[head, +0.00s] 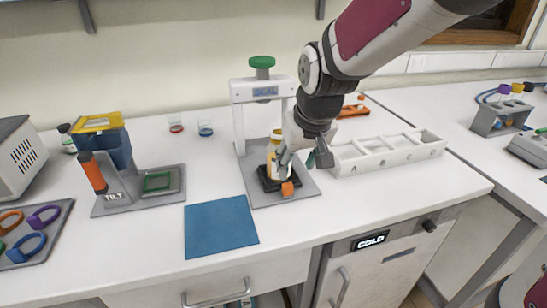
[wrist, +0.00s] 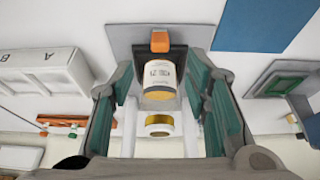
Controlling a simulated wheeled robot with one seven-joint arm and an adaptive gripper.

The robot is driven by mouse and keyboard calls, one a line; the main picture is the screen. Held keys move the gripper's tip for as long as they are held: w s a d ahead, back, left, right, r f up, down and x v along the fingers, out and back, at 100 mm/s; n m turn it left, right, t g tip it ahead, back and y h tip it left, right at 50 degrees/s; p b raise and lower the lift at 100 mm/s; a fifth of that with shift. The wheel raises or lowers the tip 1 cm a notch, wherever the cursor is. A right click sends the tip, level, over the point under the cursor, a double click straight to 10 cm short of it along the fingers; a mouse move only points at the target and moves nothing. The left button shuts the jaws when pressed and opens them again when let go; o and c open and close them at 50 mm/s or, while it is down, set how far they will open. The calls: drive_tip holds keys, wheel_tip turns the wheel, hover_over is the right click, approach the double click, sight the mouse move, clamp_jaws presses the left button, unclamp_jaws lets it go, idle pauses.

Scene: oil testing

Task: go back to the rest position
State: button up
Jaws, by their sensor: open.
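My gripper (wrist: 161,95) is open, its two fingers apart on either side of a small bottle (wrist: 160,80) with a white label and amber contents. In the head view the gripper (head: 298,153) is at the bottle (head: 273,160), partly covering its right side. The bottle stands upright on a dark holder on the grey base of a white press frame marked SEAL (head: 239,119). An orange block (wrist: 160,41) sits at the front of the holder. I cannot tell whether a finger touches the bottle.
A white rack lettered A, B, C (head: 388,168) stands close right of the gripper. A blue mat (head: 220,227) lies front left. The TILT station (head: 117,198) and a tray with coloured rings (head: 44,240) are farther left. The press's green knob (head: 262,62) rises behind.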

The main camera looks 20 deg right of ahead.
drive_tip(key=shift+s+r, duration=0.25)
drive_tip(key=shift+r, duration=0.35)
drive_tip(key=s+r+p, duration=0.2)
drive_tip(key=s+r, duration=0.2)
drive_tip(key=s, duration=0.7)
drive_tip(key=s+r+p, duration=0.2)
drive_tip(key=s+r, duration=0.2)
drive_tip(key=s, duration=0.8)
drive_tip(key=shift+d+r, duration=0.15)
